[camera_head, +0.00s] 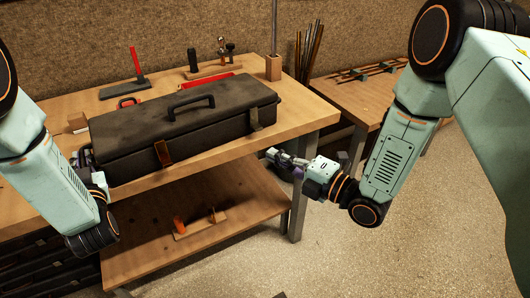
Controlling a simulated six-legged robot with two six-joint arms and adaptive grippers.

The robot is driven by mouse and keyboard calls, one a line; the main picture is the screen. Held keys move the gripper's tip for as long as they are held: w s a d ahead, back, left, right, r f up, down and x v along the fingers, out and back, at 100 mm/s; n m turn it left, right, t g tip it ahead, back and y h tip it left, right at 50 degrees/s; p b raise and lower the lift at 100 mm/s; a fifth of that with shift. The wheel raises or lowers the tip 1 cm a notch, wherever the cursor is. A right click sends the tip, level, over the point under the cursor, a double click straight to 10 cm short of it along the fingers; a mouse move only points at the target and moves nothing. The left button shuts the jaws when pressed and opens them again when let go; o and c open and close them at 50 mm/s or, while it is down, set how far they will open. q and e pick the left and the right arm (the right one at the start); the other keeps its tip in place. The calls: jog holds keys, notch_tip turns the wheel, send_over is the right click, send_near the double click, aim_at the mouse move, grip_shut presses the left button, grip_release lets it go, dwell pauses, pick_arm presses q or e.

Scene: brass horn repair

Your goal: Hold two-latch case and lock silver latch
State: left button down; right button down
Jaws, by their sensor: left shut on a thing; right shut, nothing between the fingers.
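The long dark two-latch case (190,128) lies closed on the wooden bench, its black handle (191,105) on the lid. A copper-brown latch (162,153) sits on its front left of the middle. A duller grey latch, seemingly the silver one (255,118), sits near the front's right end; I cannot tell whether it is locked. My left gripper (86,161) is at the case's left end, shut on the case, its fingers partly hidden. My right gripper (275,156) is shut and empty, in front of the bench edge, below and right of the silver latch, apart from the case.
The bench (315,115) has a front edge close to my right gripper. A red-handled hammer (134,65) and other tools stand behind the case. A lower shelf (245,190) holds a small wooden rack (200,225). A second table (365,95) stands at the right. The floor at front right is clear.

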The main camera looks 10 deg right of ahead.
pick_arm(q)
jog(key=c, duration=1.3)
grip_release()
